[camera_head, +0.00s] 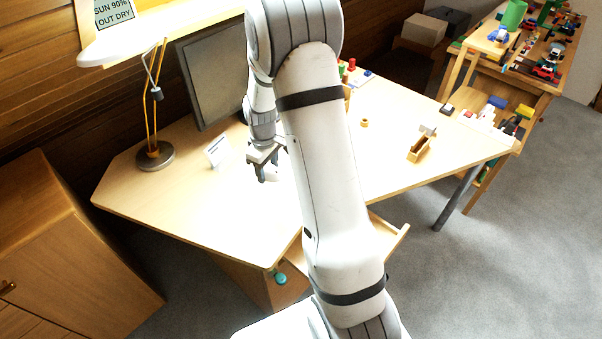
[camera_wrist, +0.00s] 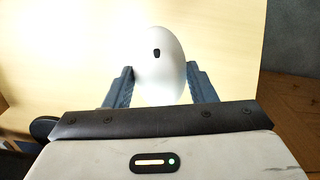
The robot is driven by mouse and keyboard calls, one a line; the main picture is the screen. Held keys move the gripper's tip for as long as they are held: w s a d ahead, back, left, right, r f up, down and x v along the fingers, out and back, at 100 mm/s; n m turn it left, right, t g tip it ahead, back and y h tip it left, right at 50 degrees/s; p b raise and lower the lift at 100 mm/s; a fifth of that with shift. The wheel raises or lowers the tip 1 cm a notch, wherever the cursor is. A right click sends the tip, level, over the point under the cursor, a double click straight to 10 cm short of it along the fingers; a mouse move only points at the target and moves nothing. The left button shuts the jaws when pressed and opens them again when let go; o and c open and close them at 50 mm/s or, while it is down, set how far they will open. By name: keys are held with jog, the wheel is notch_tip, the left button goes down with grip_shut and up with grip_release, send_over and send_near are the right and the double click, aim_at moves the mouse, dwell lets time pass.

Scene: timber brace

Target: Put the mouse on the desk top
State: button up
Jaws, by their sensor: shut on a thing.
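The white mouse (camera_wrist: 160,75), with a small dark wheel, sits between the two dark fingers of my gripper (camera_wrist: 161,85) in the wrist view. The fingers are shut on its sides. In the head view my gripper (camera_head: 266,172) is low over the left part of the pale wooden desk top (camera_head: 185,195), and the mouse (camera_head: 272,175) shows only partly at the fingertips. I cannot tell whether the mouse touches the desk top. My arm hides the middle of the desk.
A monitor (camera_head: 212,75), a lamp (camera_head: 154,153) and a small white card (camera_head: 216,151) stand behind and left of my gripper. A small wooden box (camera_head: 419,149) lies to the right. An open drawer (camera_head: 392,240) juts from the front. The left front desk surface is clear.

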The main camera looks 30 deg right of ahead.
jog(key=w+d+f+n+b, duration=0.1)
jog(key=d+f+n+b, duration=0.1)
jog(key=d+n+b, duration=0.4)
jog(key=w+d+f+n+b, duration=0.2)
jog(key=f+n+b, duration=0.1)
jog(key=n+b, duration=0.5)
jog(key=shift+n, duration=0.8)
jog(key=f, duration=0.9)
jog(key=shift+s+d+f+p, duration=0.2)
jog(key=shift+p, duration=0.2)
jog(key=shift+f, duration=0.15)
jog(key=o, duration=1)
